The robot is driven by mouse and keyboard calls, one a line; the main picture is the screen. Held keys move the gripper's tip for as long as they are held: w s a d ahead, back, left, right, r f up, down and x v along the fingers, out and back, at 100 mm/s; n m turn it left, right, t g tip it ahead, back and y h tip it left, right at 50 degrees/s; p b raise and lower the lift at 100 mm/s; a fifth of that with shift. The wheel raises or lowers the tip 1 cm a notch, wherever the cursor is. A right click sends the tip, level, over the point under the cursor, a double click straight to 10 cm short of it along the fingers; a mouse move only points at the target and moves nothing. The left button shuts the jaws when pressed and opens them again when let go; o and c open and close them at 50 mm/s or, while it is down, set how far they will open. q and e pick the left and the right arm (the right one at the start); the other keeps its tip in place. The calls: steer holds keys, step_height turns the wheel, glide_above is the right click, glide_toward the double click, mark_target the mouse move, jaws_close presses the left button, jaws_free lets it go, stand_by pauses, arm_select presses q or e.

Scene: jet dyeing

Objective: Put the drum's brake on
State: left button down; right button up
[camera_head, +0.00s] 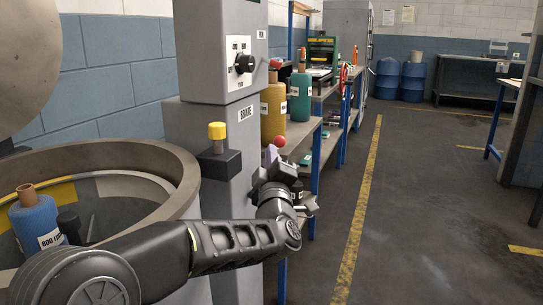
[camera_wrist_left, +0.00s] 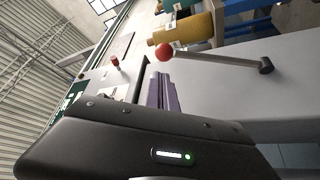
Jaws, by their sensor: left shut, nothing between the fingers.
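The brake lever's red ball knob (camera_head: 279,141) shows just above my left gripper (camera_head: 266,163) in the head view, beside the grey column under the BRAKE label (camera_head: 246,113). In the left wrist view the red knob (camera_wrist_left: 164,52) caps a grey rod (camera_wrist_left: 215,58) that runs to a dark pivot (camera_wrist_left: 265,65) on the column's side. My left gripper's fingers (camera_wrist_left: 162,90) are shut and empty, close to the knob; whether they touch it I cannot tell. The round drum (camera_head: 150,155) stands at the left. My right gripper is out of view.
A yellow knob (camera_head: 217,130) stands on a dark block on the column. A dial panel (camera_head: 241,64) is above. The floor (camera_head: 430,200) at the right is clear.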

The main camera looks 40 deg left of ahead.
arm_select(q)
steer(key=p+x, duration=0.2)
steer(key=x, duration=0.4)
steer(key=shift+w+a+p, duration=0.15)
steer(key=shift+w+p, duration=0.05)
steer(key=shift+p, duration=0.15)
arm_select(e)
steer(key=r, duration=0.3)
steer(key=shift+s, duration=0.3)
